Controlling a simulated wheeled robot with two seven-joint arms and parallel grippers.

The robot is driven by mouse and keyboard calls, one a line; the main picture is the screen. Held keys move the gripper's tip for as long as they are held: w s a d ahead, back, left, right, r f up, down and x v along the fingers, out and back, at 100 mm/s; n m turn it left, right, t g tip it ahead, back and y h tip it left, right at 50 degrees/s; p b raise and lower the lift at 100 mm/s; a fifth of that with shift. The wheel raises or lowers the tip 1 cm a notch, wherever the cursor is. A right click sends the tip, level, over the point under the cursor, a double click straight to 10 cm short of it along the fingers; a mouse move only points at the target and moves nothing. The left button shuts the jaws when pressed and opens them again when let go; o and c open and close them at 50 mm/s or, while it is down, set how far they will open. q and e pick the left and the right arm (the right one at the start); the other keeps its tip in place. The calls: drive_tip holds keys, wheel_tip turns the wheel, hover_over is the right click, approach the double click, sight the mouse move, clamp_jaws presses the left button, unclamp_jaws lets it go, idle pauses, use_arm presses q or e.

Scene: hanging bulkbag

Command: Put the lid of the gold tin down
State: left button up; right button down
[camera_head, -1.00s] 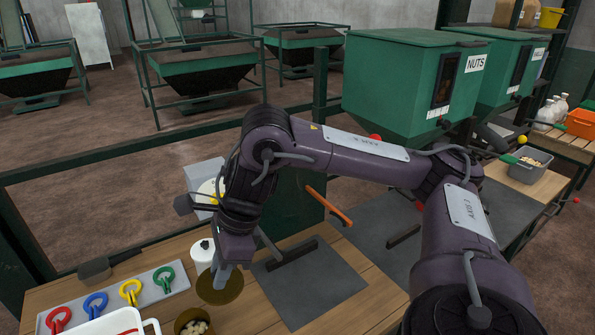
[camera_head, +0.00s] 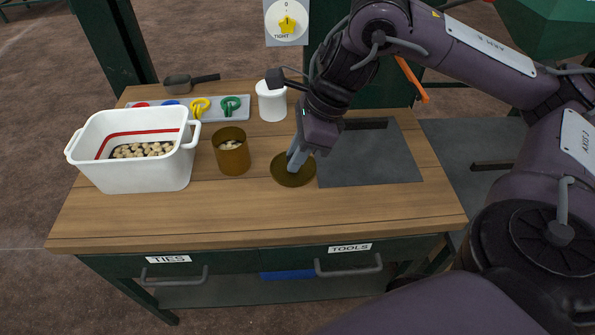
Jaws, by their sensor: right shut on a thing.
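The gold tin (camera_head: 231,158) stands open on the wooden table, with pale pieces inside. Its round gold lid (camera_head: 294,176) is to the right of the tin, at or just above the table top beside the dark grey mat; I cannot tell whether it touches the wood. My right gripper (camera_head: 293,160) points down at the lid from above and is shut on it. The fingertips are partly hidden by the wrist. My left gripper is not in view.
A white tub (camera_head: 135,185) with pale pieces stands left of the tin. A white jar (camera_head: 271,103), a scoop (camera_head: 190,84) and a board of coloured rings (camera_head: 177,100) are behind. The dark mat (camera_head: 375,165) is bare in front. The table's front strip is clear.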

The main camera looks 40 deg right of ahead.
wheel_tip(320, 180, down, 3)
drive_tip(key=shift+r+b, duration=0.1)
drive_tip(key=shift+b, duration=0.35)
wheel_tip(320, 180, down, 5)
drive_tip(key=b, duration=0.4)
drive_tip(key=shift+r, duration=0.1)
drive_tip(key=shift+s+f, duration=0.1)
drive_tip(key=shift+f, duration=0.4)
use_arm(q)
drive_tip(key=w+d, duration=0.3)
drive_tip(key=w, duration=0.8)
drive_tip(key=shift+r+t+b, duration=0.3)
drive_tip(key=shift+b, duration=0.05)
use_arm(e)
drive_tip(key=shift+f, duration=2.1)
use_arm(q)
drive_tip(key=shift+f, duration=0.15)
use_arm(e)
drive_tip(key=shift+f, duration=0.15)
drive_tip(key=c, duration=1.3)
unclamp_jaws()
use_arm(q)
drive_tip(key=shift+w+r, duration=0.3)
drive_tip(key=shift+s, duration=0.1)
